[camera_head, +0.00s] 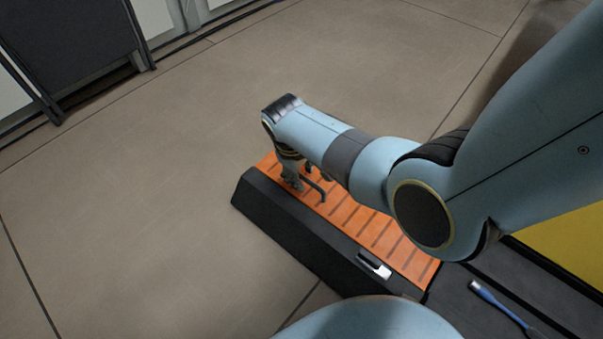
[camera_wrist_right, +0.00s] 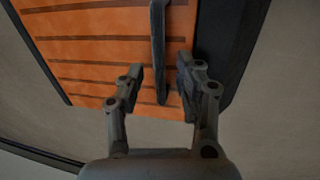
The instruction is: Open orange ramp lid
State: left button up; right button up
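The orange ramp lid (camera_head: 372,229) with dark cross stripes lies flat in its black frame (camera_head: 290,228), and it looks closed. My right arm reaches over it and hides part of it. A dark bar handle (camera_head: 314,188) stands on the lid beside my right gripper (camera_head: 296,181). In the right wrist view the lid (camera_wrist_right: 90,62) fills the upper left, and the handle (camera_wrist_right: 158,50) runs down between the two open fingers of the right gripper (camera_wrist_right: 163,85). I see no clear contact between fingers and handle. My left gripper does not show in the head view.
A silver latch (camera_head: 374,265) sits on the black frame near the lid's lower edge. A blue cable or tool (camera_head: 498,304) lies on a dark surface at lower right, near a yellow panel (camera_head: 570,243). Tiled floor (camera_head: 130,200) is clear at left. A dark chair-like object (camera_head: 75,45) stands at upper left.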

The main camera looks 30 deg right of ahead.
dwell(0.3)
grip_shut()
dwell(0.3)
